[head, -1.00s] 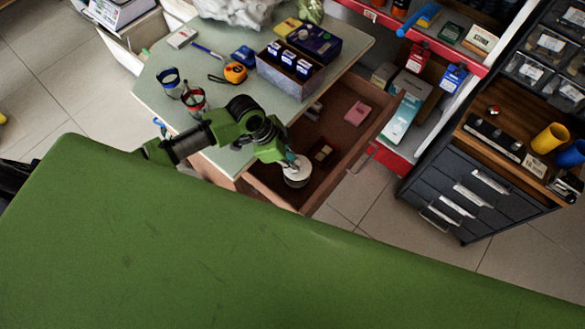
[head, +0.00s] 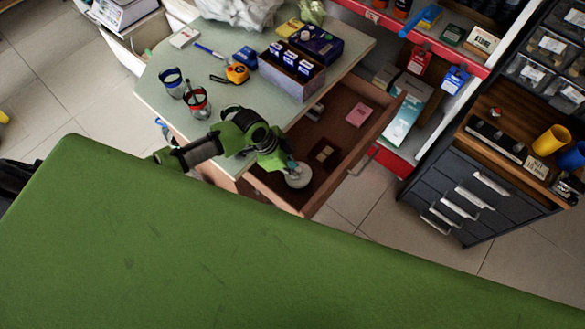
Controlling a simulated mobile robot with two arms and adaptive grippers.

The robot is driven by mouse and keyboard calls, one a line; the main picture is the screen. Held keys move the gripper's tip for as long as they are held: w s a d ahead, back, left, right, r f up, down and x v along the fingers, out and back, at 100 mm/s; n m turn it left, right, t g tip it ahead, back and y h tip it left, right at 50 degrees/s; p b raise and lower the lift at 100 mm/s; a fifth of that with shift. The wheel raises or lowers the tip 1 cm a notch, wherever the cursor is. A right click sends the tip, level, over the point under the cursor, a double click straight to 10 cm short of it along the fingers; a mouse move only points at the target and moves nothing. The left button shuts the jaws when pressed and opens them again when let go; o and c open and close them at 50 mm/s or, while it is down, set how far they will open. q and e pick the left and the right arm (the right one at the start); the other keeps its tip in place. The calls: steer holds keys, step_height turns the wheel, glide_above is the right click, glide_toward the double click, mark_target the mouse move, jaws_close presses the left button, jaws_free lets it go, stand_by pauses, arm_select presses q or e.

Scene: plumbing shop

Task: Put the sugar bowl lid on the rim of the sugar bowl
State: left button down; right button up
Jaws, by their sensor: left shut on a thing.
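My left gripper (head: 291,165) is at the near end of the open drawer, pointing down. It is shut on a pale, round, disc-like thing that looks like the sugar bowl lid (head: 299,178). The fingers cover part of it. The sugar bowl cannot be made out for sure; whether it is under the lid is hidden. My right gripper is not in view.
The open wooden drawer (head: 338,150) holds a pink item (head: 359,115) and a dark red box (head: 323,153). The tabletop (head: 215,50) carries two cups, a tape measure (head: 237,73) and a box of blue packs (head: 291,72). A dark drawer cabinet (head: 455,190) stands right.

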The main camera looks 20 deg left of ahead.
arm_select(q)
steer(key=shift+s+d+f, duration=0.15)
steer(key=shift+s+f, duration=0.3)
steer(key=shift+f, duration=0.1)
steer(key=c, duration=2)
jaws_free()
steer(key=shift+s+d+f, duration=0.1)
steer(key=shift+r, duration=0.35)
steer(key=v, duration=0.8)
steer(key=w+p+v, duration=0.1)
steer(key=v, duration=0.3)
steer(key=shift+a+r, duration=0.2)
steer(key=shift+r, duration=0.2)
